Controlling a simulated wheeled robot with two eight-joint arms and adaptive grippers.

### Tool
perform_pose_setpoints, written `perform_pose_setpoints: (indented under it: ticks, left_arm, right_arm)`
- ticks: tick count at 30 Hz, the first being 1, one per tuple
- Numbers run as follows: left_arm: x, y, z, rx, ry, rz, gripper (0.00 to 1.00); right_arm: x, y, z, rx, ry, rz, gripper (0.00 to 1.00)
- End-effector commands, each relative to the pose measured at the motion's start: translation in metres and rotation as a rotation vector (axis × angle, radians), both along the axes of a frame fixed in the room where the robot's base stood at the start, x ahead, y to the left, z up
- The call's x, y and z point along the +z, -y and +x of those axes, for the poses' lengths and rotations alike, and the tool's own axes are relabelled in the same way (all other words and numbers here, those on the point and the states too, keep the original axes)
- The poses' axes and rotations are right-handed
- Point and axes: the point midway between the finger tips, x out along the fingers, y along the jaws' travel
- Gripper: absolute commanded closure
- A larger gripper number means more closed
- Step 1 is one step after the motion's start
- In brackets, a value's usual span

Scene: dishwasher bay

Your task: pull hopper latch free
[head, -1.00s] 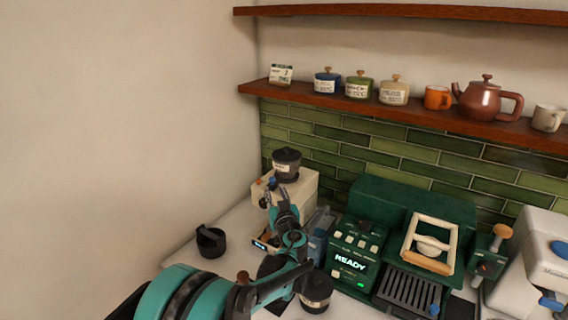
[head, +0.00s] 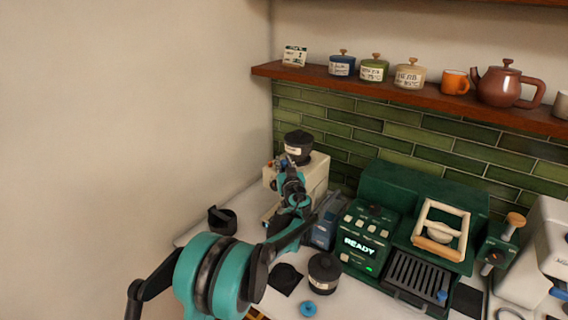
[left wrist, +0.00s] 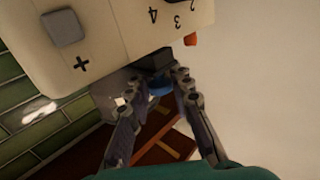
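A cream grinder (head: 316,170) stands at the back left, with a dark hopper (head: 299,144) with a white label on top. My left gripper (head: 289,165) is at the grinder's left front, just below the hopper. A small blue part (head: 283,161), possibly the hopper latch, is beside its fingertips. In the left wrist view, the blue part (left wrist: 160,88) lies between the fingers of the left gripper (left wrist: 160,80), which stand apart. I cannot tell whether they touch it. An orange-red knob (left wrist: 190,39) is right of it, by the numbered cream panel (left wrist: 135,30). My right gripper is out of view.
A green machine reading READY (head: 365,245) stands right of the grinder. A black cup (head: 222,219) is at the left on the counter. A dark labelled canister (head: 324,272) and blue knob (head: 308,309) are in front. A shelf (head: 400,98) with jars runs above.

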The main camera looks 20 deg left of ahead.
Motion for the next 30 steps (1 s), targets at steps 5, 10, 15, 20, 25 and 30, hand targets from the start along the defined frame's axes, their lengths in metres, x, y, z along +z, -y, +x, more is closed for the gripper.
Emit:
perform_pose_setpoints:
  ticks: [5, 10, 15, 20, 25, 30]
  left_arm:
    - [0.000, 0.000, 0.000, 0.000, 0.000, 0.000, 1.00]
    - [0.000, 0.000, -0.001, 0.000, 0.000, 0.000, 1.00]
    - [0.000, -0.007, -0.019, 0.000, 0.000, 0.000, 1.00]
    - [0.000, -0.009, -0.025, 0.000, 0.000, 0.000, 1.00]
    - [-0.001, -0.009, -0.026, 0.001, 0.000, -0.001, 0.76]
    - [0.000, -0.009, -0.025, 0.001, 0.000, 0.000, 0.70]
  right_arm:
    - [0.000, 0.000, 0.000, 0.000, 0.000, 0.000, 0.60]
    - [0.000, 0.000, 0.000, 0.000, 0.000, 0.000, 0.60]
    - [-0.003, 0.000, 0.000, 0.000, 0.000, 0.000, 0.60]
    - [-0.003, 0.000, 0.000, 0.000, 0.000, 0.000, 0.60]
    - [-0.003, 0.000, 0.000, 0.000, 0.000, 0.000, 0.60]
    - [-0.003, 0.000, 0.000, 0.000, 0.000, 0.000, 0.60]
